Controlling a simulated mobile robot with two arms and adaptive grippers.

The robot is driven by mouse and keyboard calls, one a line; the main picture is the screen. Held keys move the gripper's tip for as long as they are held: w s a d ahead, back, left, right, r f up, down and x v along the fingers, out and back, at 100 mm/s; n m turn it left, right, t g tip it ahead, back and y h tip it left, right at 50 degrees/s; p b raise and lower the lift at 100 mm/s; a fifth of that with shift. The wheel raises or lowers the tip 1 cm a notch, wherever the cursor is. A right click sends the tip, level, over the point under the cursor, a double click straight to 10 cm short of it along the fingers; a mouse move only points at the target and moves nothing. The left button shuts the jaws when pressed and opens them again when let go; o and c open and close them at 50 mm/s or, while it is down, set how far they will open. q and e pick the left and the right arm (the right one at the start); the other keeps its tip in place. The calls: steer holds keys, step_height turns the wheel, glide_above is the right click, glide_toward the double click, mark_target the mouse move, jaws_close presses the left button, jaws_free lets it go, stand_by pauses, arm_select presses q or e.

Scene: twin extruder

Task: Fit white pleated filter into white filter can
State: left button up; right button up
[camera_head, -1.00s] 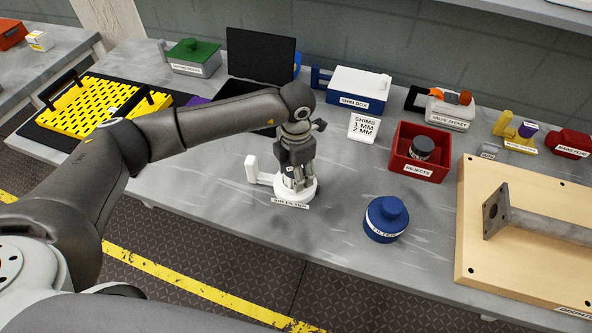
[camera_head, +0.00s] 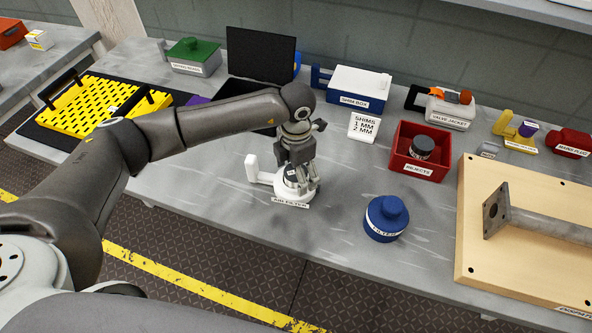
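The white filter can (camera_head: 297,194), with a side handle (camera_head: 252,169) and an "AIR FILTER" label at its front, stands on the grey bench. The white pleated filter (camera_head: 291,175) shows only in part, upright at the can's mouth; the fingers hide much of it, and I cannot tell how deep it sits. My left gripper (camera_head: 302,178) points down over the can, its fingers spread around the filter's top. It looks open. My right gripper is not in view.
A blue "FILTER" canister (camera_head: 386,218) stands to the right. A wooden board (camera_head: 470,245) lies at right. The bench front-left of the can is clear.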

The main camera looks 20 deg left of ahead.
arm_select(q)
steer(key=shift+r, duration=0.1)
step_height(320, 180, up, 12)
stand_by(0.6)
stand_by(0.4)
